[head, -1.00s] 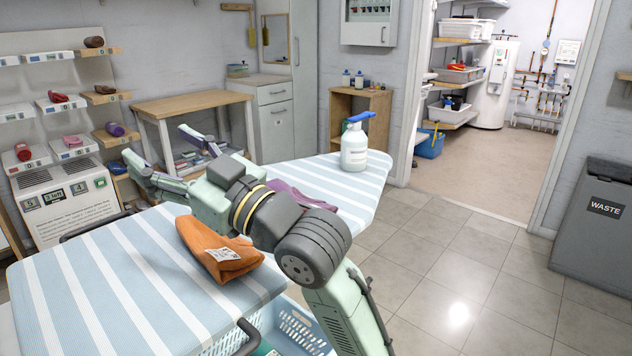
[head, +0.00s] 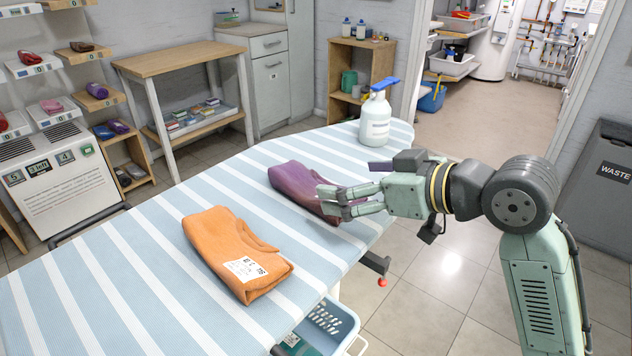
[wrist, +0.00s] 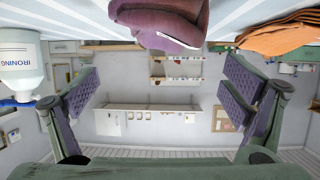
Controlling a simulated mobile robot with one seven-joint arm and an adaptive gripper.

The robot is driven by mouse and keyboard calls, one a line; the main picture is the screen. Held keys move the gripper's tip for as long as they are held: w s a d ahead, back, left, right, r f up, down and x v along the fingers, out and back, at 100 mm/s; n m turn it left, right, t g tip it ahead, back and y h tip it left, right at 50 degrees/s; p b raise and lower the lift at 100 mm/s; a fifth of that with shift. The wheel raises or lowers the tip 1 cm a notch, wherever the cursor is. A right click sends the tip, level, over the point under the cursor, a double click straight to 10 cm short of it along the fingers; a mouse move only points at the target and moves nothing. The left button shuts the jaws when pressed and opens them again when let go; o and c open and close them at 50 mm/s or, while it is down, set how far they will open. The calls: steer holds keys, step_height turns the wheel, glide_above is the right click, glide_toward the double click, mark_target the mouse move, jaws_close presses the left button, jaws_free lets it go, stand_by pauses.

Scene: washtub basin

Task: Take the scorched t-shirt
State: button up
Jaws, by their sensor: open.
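An orange folded garment (head: 225,242) with a white printed label lies on the striped ironing board (head: 75,285). A purple folded garment (head: 292,182) lies farther back on the board. No scorch mark is clear on either, so I cannot tell which is the scorched t-shirt. My gripper (head: 336,202) is open and empty, at the purple garment's right end, its fingers covering part of it. I cannot tell whether they touch. In the wrist view, the purple garment (wrist: 165,25) is at top centre, beyond the spread fingers (wrist: 165,95), and the orange one (wrist: 275,38) is at top right.
A white bottle with a blue top (head: 375,120) stands at the board's far end, behind my gripper. A blue basket (head: 328,328) is below the board's near edge. A grey waste bin (head: 598,195) stands at right. The board's left part is clear.

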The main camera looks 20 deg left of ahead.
mark_target(323, 181)
steer(key=x, duration=0.3)
steer(key=f+p+x, duration=0.1)
steer(key=x, duration=0.3)
steer(key=shift+w, duration=0.1)
steer(key=shift+c, duration=0.3)
steer(key=c, duration=1.3)
steer(key=shift+o, duration=0.2)
